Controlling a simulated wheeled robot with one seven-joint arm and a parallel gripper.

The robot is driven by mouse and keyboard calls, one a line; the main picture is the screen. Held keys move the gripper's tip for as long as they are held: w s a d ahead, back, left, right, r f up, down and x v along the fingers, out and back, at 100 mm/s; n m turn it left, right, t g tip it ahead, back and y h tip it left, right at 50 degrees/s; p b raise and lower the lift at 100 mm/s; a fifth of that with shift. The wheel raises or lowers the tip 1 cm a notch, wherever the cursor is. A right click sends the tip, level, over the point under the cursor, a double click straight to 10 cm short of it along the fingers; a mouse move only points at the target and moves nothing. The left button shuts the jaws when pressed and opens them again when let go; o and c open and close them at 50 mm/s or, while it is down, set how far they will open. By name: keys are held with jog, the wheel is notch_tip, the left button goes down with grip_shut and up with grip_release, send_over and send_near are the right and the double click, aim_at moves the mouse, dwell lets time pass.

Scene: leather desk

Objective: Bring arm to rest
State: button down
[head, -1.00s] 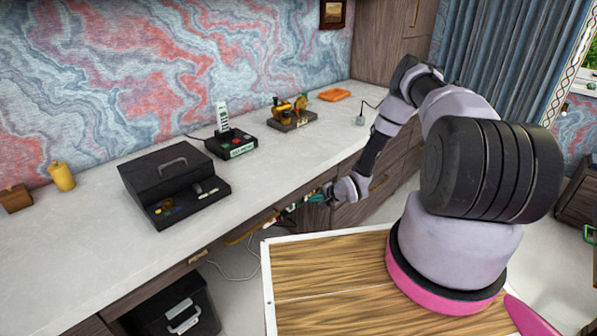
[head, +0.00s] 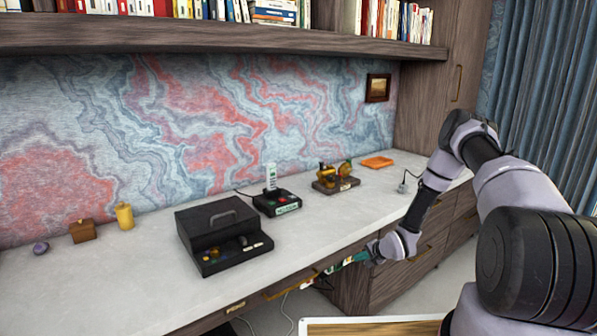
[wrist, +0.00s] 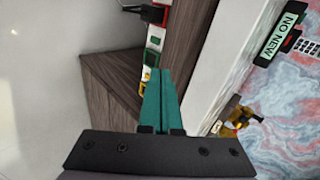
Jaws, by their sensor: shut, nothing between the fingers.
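My gripper (head: 352,259) is in front of the desk's front edge, just below the worktop, in the head view. In the wrist view, the two teal fingers of my gripper (wrist: 155,74) are together with nothing between them. My arm reaches down to it from the right side of the head view. Past the fingertips, a white strip with red, green and yellow parts (wrist: 153,35) runs beside the wooden panel; whether the fingers touch it, I cannot tell.
The pale desk (head: 130,285) bears a black box (head: 215,225), a device with a white handset (head: 272,180), a brass object on a base (head: 335,180), an orange item (head: 377,162) and a yellow canister (head: 125,215). Drawers (head: 425,255) stand below. A bookshelf (head: 200,35) hangs above.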

jog(key=w+d+r+n+h, duration=0.1)
jog(key=d+r+n+h, duration=0.15)
jog(key=r, duration=1.15)
jog(key=w+d+r+n+h, duration=0.15)
jog(key=d+r, duration=0.25)
jog(key=r, duration=1.1)
jog(key=s+r+h, duration=0.1)
jog(key=s+r, duration=0.5)
jog(key=r, duration=0.3)
jog(key=s+r, duration=0.5)
jog(key=r, duration=0.5)
jog(key=s+a+r, duration=0.1)
jog(key=s+r, duration=0.3)
jog(key=s, duration=0.5)
jog(key=s+a+r+n+y, duration=0.1)
jog(key=s+r, duration=0.3)
jog(key=s, duration=0.6)
jog(key=s+a+r, duration=0.3)
jog(key=s+r, duration=0.1)
jog(key=s, duration=0.5)
jog(key=shift+s+r+n+g+y, duration=0.2)
jog(key=shift+s+n+g+y, duration=0.1)
jog(key=shift+y, duration=0.1)
